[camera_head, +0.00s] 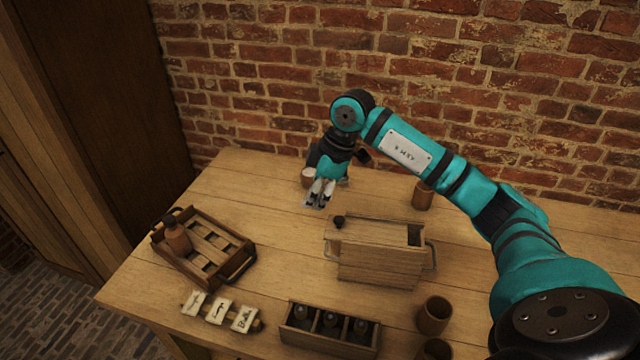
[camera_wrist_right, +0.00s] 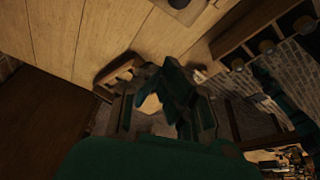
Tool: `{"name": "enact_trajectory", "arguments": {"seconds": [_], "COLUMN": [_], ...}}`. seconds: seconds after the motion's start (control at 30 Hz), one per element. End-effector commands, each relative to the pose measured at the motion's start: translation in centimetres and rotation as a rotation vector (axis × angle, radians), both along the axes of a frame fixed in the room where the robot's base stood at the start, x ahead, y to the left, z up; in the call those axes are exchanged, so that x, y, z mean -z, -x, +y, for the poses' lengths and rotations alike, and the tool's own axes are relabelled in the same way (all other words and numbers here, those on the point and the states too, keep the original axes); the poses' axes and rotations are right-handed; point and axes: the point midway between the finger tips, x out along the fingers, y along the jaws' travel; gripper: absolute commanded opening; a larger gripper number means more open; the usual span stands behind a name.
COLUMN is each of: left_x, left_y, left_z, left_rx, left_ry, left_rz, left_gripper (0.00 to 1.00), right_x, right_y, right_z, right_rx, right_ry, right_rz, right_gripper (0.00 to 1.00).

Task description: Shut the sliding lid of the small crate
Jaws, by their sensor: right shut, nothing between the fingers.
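The small wooden crate (camera_head: 375,265) stands upright in the middle of the table, with a handle at each end. Its sliding lid (camera_head: 370,229) covers most of the top and has a dark knob (camera_head: 338,221) near the left end. A dark opening shows at the right end of the top. My right gripper (camera_head: 317,198) is shut and empty, pointing down behind and left of the crate, apart from the knob. The wrist view is dark, and I cannot clearly make out the crate there. My left gripper is not in view.
An open slatted tray (camera_head: 247,265) holding a brown bottle (camera_head: 177,236) is at left. Label cards (camera_head: 216,311) and a compartment box with dark jars (camera_head: 328,340) are in front. Cups (camera_head: 433,315) stand front right, another (camera_head: 422,196) behind. A brick wall backs the table.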

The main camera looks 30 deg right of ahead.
Motion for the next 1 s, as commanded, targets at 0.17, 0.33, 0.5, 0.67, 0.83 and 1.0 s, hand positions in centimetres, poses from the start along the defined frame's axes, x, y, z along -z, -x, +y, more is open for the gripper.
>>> {"name": "enact_trajectory", "arguments": {"seconds": [0.17,0.33,0.5,0.67,0.83,1.0], "left_x": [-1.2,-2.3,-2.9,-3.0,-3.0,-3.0], "left_y": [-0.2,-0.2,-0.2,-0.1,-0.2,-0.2], "left_z": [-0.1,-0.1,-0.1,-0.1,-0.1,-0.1], "left_rx": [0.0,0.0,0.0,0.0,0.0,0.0], "left_ry": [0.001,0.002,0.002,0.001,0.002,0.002], "left_rz": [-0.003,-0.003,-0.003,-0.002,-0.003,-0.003], "left_gripper": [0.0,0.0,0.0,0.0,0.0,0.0], "right_x": [3.7,4.9,5.0,5.1,5.2,5.2], "right_y": [-0.6,0.0,0.9,1.1,1.1,1.4], "right_z": [1.3,0.0,-1.4,-1.9,-1.9,-2.3], "right_rx": [-0.002,0.003,0.0,-0.002,-0.003,-0.001], "right_ry": [-0.003,0.003,0.0,0.0,0.0,0.001], "right_rz": [0.006,0.003,0.001,0.0,-0.001,0.0], "right_gripper": [0.0,0.0,0.0,0.0,0.0,0.0]}}
